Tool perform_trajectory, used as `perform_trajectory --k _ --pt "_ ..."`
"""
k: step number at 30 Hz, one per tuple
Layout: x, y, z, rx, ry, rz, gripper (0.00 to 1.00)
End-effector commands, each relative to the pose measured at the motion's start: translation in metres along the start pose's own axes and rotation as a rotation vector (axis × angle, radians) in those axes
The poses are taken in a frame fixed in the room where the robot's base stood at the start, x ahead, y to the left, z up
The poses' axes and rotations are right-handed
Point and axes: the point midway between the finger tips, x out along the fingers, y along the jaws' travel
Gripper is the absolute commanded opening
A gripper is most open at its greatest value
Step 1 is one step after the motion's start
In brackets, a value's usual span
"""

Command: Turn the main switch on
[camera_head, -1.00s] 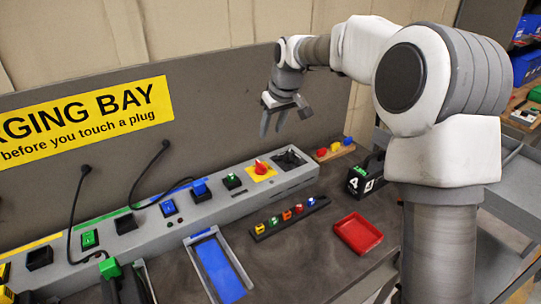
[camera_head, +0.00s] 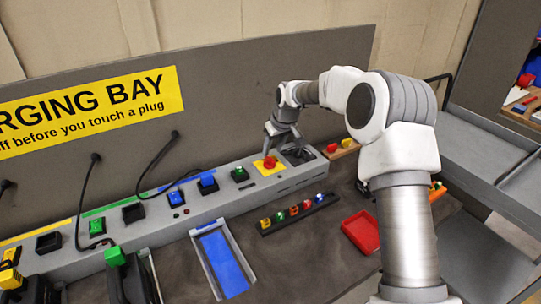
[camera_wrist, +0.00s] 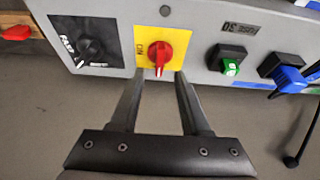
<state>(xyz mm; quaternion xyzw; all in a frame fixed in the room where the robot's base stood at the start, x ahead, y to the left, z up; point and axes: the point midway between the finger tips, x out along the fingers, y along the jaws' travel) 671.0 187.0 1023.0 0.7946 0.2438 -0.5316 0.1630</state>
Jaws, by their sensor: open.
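The main switch is a red rotary knob (camera_head: 269,162) on a yellow plate (camera_head: 261,171), set in the grey charging panel (camera_head: 222,198). In the wrist view the red knob (camera_wrist: 159,55) sits just beyond the fingertips, centred between them. Its lighter handle mark points roughly up and down in that view. I cannot tell whether a finger touches the plate.
A black dial (camera_wrist: 90,48) is beside the yellow plate, and a green switch (camera_wrist: 231,66) and blue plug (camera_wrist: 288,78) are on the other side. A rack of coloured knobs (camera_head: 298,213), a red tray (camera_head: 361,232) and a blue-lined tray (camera_head: 222,262) lie on the bench.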

Motion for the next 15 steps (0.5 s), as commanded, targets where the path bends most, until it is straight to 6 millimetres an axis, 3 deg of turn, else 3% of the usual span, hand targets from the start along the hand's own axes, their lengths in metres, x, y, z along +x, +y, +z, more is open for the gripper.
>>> perform_trajectory --k 6,15 --pt "0.033 0.000 0.000 0.002 0.000 0.000 0.46" --pt "0.045 0.000 0.000 0.001 0.001 0.001 0.46"
